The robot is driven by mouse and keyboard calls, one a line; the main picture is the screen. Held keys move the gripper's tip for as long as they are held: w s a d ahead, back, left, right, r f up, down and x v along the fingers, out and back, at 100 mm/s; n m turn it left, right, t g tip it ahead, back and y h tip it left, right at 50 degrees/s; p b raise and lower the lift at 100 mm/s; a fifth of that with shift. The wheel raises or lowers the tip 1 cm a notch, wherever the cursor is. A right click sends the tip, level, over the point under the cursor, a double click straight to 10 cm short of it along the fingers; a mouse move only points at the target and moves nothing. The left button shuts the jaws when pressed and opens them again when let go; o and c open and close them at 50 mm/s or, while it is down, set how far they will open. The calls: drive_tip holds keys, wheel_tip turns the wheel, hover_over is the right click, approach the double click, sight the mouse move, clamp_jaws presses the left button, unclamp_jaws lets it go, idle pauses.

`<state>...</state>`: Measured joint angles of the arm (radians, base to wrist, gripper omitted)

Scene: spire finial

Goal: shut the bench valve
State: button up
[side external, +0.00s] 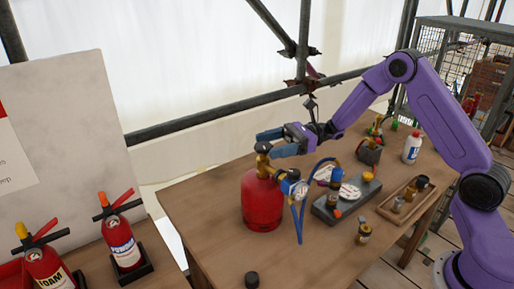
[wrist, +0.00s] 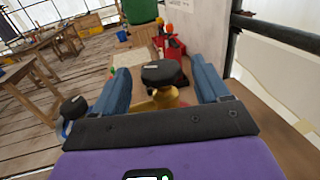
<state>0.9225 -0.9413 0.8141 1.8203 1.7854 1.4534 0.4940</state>
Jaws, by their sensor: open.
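A red gas bottle (side external: 262,203) stands upright on the wooden bench. On top is a brass valve (side external: 263,165) with a round black knob (side external: 262,148); in the wrist view the knob (wrist: 162,73) sits above brass (wrist: 167,97). My gripper (side external: 268,142) is open at the knob's height, its blue fingers on either side of it. In the wrist view my gripper (wrist: 160,68) shows gaps between both fingers and the knob. A regulator with a gauge (side external: 290,180) and a blue hose (side external: 298,226) joins the valve's side.
A grey tray (side external: 345,200) and a wooden tray (side external: 405,205) with small brass parts lie right of the bottle. A white bottle (side external: 412,147) stands farther back. Fire extinguishers (side external: 122,245) stand left. A scaffold tube (side external: 220,106) runs behind the bench.

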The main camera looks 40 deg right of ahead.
sight(255, 148)
drive_tip(key=shift+x, duration=2.3)
drive_tip(key=c, duration=0.9)
